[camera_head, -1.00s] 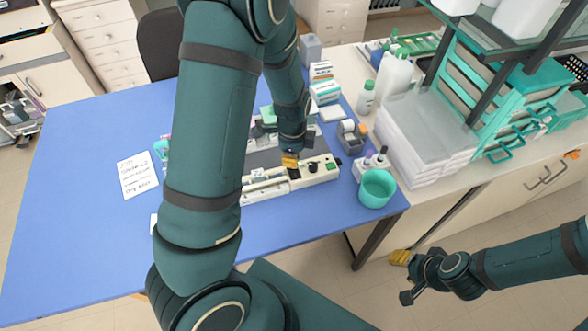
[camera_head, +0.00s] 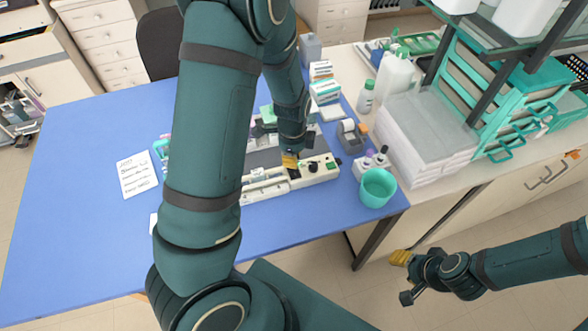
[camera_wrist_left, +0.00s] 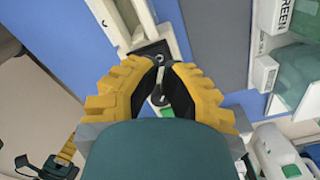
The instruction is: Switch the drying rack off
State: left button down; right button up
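The drying rack looks to be the long cream device (camera_head: 265,188) on the blue table, partly hidden behind my left arm. Its panel at the right end carries a green button (camera_head: 330,163), a black knob (camera_head: 313,168) and a small black part (camera_head: 294,174). My left gripper (camera_head: 290,161) points down at the panel's left part, close to the black part. In the left wrist view its yellow fingertips (camera_wrist_left: 166,66) lie close together over a black plate (camera_wrist_left: 150,50); whether they touch it or each other is unclear. My right gripper (camera_head: 403,277) is open and empty, off the table.
A teal cup (camera_head: 377,187), small bottles (camera_head: 372,160) and a grey tape dispenser (camera_head: 351,137) stand right of the device. White trays (camera_head: 425,135) and a teal rack (camera_head: 500,90) are farther right. A written note (camera_head: 138,175) lies on the clear left side of the table.

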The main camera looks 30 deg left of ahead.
pick_arm(q)
jog(key=shift+f+b, duration=1.25)
jog(key=shift+f, duration=0.3)
dwell(0.7)
jog(key=shift+r, duration=0.15)
jog(key=shift+r+p, duration=2.8)
jog(key=shift+r, duration=0.65)
jog(key=shift+s+f, duration=0.1)
jog(key=shift+f, duration=0.05)
